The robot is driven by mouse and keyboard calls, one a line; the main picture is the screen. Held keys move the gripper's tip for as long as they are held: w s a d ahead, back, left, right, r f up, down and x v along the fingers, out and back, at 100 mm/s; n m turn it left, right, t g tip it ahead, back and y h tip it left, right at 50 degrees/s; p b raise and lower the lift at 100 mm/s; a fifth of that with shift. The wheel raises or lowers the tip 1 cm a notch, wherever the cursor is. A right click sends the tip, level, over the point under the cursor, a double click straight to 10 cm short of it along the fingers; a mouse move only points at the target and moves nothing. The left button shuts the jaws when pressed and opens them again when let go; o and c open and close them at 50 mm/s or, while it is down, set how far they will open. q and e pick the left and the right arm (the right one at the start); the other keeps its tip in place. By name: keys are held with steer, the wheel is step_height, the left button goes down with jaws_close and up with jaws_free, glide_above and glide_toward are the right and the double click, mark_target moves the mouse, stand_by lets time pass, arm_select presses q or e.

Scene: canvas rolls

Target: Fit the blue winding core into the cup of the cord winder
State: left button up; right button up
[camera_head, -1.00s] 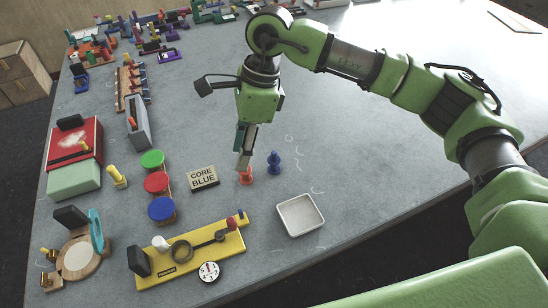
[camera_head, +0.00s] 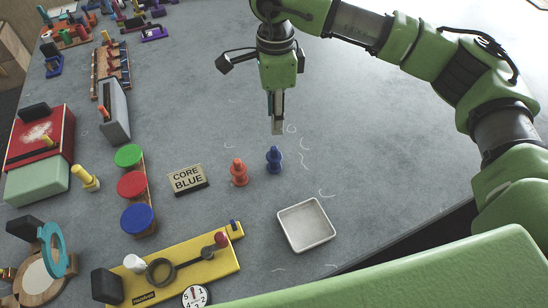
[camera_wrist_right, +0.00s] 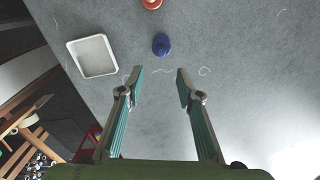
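The blue winding core (camera_head: 274,159) stands upright on the grey table, just right of a similar red core (camera_head: 238,172). My right gripper (camera_head: 278,127) points down above the table, a little beyond the blue core in the head view. In the right wrist view it (camera_wrist_right: 161,88) is open and empty, and the blue core (camera_wrist_right: 161,44) lies ahead of the gap between its fingers. The cord winder appears to be the yellow board (camera_head: 215,266) at the front, with a dark ring and a red-knobbed crank; I cannot clearly make out its cup. My left gripper is out of view.
A "CORE BLUE" sign (camera_head: 187,179) stands left of the red core. An empty white tray (camera_head: 306,224) lies in front of the cores. Green, red and blue discs (camera_head: 137,218), a yellow peg (camera_head: 86,178) and boxes fill the left. The table's right side is clear.

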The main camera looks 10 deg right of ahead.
steer(key=p, duration=0.2)
glide_above(274, 148)
steer(key=f, duration=0.6)
steer(key=shift+s+f, duration=0.35)
steer(key=shift+s, duration=0.05)
steer(key=shift+f, duration=0.3)
steer(key=shift+w+f+p, duration=0.15)
steer(key=shift+p, duration=0.25)
steer(key=f+p, duration=0.1)
steer(key=f, duration=0.1)
steer(key=f+p, duration=0.1)
steer(key=f, duration=0.1)
steer(key=shift+w+p, duration=0.25)
steer(key=shift+p, duration=0.1)
steer(key=shift+f, duration=0.45)
jaws_close()
